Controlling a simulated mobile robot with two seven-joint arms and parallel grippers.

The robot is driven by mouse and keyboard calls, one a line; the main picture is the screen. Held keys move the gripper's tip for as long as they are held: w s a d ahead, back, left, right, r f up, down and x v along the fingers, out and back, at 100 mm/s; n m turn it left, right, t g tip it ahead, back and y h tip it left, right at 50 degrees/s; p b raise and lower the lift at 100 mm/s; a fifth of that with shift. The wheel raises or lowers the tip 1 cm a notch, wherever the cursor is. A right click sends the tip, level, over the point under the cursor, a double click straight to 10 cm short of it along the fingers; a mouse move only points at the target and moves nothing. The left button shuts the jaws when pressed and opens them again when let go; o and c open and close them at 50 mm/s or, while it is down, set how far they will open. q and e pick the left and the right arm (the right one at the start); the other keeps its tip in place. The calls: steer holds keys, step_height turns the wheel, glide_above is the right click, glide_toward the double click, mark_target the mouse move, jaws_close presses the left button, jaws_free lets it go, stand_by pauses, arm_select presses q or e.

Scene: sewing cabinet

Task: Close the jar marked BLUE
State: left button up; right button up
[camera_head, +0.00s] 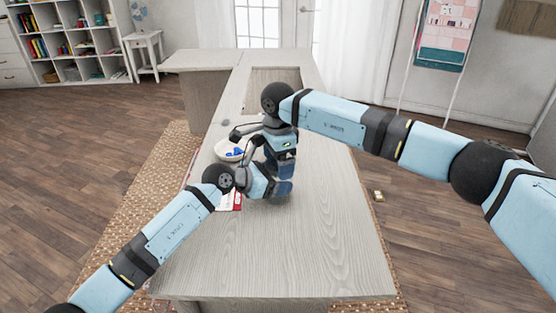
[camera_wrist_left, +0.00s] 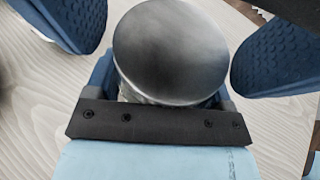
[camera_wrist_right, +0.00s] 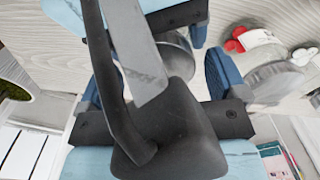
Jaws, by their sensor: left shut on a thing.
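A jar with a round grey metal lid (camera_wrist_left: 172,52) stands between the blue fingers of my left gripper in the left wrist view. My left gripper (camera_head: 270,186) is shut on this jar. No BLUE marking shows on it, and its body is mostly hidden under the lid. My right gripper (camera_head: 284,187) is close beside the left one above the table. In the right wrist view its fingers stand apart, with a round metal lid (camera_wrist_right: 178,48) showing between them, partly covered by a dark arm link. I cannot see the right fingers touching it.
A white bowl (camera_head: 222,151) with blue pieces stands on the wooden table (camera_head: 310,255). A red and white item (camera_head: 236,204) lies near the table's left edge. Another jar (camera_wrist_right: 275,82) and red pieces (camera_wrist_right: 238,40) show in the right wrist view. The table's near part is clear.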

steer(key=shift+r, duration=2.3)
steer(key=shift+o, duration=0.6)
step_height(320, 180, up, 12)
arm_select(q)
steer(key=o, duration=1.7)
steer(key=p+v, duration=0.2)
steer(key=v, duration=1.1)
steer(key=shift+s+a+r, duration=0.15)
steer(key=shift+s+a, duration=0.05)
steer(key=shift+a, duration=0.15)
arm_select(e)
step_height(320, 180, up, 2)
steer(key=shift+r, duration=0.1)
